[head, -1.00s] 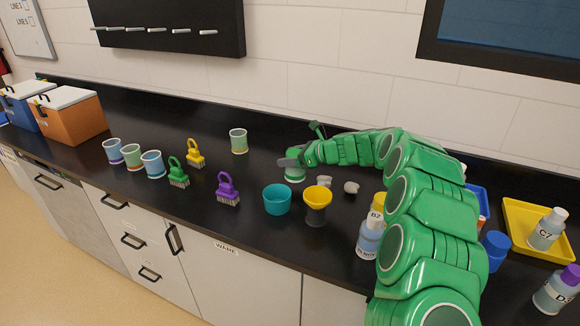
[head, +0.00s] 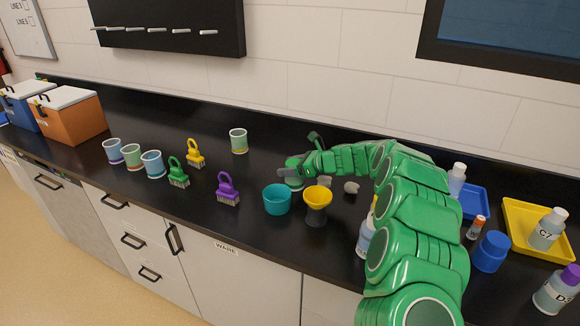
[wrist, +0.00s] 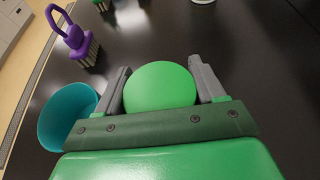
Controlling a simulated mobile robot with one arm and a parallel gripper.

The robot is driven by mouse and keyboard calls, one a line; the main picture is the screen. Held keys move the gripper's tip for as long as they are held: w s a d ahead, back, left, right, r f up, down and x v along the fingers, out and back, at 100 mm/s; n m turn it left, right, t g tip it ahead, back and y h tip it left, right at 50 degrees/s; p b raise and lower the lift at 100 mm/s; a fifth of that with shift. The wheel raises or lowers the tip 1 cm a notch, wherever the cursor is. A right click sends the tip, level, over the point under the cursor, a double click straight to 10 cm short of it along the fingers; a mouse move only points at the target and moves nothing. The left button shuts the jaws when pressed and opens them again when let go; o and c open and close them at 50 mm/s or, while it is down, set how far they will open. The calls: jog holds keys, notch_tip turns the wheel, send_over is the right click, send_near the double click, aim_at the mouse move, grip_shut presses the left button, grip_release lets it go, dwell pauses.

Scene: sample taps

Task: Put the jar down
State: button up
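The jar (head: 293,183) is a short pale cup-like vessel with a green lid, near the middle of the counter in the head view. My gripper (head: 292,171) is around its upper part, coming from the right. In the wrist view, the round green lid (wrist: 160,86) sits between the two grey fingers of my gripper (wrist: 160,78), which lie close against its sides. The jar looks upright. Its base is at or just above the black counter (head: 255,165); I cannot tell if it touches.
A teal bowl (head: 277,200) and a yellow-topped cup (head: 317,201) stand in front. Purple (head: 228,188), green (head: 177,172) and yellow (head: 195,153) brushes are to the left. Grey lumps (head: 351,187) lie to the right.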

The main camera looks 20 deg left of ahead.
jog(key=o, duration=0.4)
jog(key=shift+r, duration=0.15)
jog(key=v, duration=1.2)
jog(key=shift+d, duration=0.1)
